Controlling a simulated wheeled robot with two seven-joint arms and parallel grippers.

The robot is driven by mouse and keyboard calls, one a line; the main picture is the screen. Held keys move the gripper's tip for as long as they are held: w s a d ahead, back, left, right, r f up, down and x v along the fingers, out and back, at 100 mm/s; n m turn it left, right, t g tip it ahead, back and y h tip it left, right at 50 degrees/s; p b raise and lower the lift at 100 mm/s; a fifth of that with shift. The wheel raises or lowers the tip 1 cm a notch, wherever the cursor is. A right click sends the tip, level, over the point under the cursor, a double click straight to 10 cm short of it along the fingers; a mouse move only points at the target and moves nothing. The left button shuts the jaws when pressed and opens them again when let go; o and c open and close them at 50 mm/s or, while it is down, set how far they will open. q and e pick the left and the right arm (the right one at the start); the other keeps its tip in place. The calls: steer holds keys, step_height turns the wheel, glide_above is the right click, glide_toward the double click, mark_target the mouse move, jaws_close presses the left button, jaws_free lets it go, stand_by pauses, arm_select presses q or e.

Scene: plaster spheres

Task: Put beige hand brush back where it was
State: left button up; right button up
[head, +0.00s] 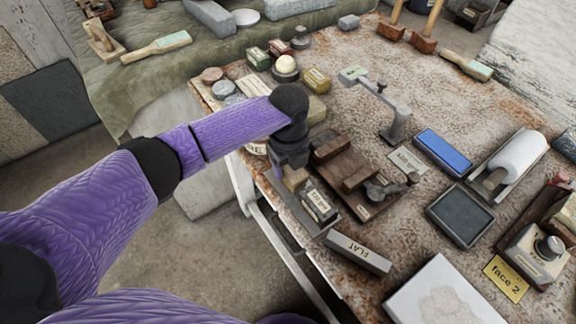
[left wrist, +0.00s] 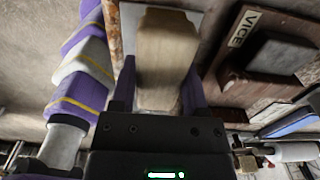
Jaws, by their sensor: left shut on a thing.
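My left gripper (head: 287,168) reaches down at the near left edge of the stone-topped table. It is shut on a beige wooden block-shaped piece, which looks like the beige hand brush (head: 296,180). In the left wrist view the beige hand brush (left wrist: 165,60) sits between the two purple fingers (left wrist: 158,95), its narrower end toward the palm. Its underside is hidden, and I cannot tell whether it touches the table. My right gripper is in neither view.
A dark wooden vise board (head: 345,190) lies right of the gripper; its VICE label shows in the wrist view (left wrist: 243,28). A small labelled box (head: 319,205) and a grey FLAT bar (head: 358,252) are close by. A blue block (head: 443,151) and dark tray (head: 460,215) stand further right.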

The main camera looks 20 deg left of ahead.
arm_select(q)
steer(key=shift+r, duration=0.1)
steer(key=o, duration=1.1)
steer(key=shift+o, duration=0.2)
step_height(320, 180, up, 12)
steer(key=p, duration=0.4)
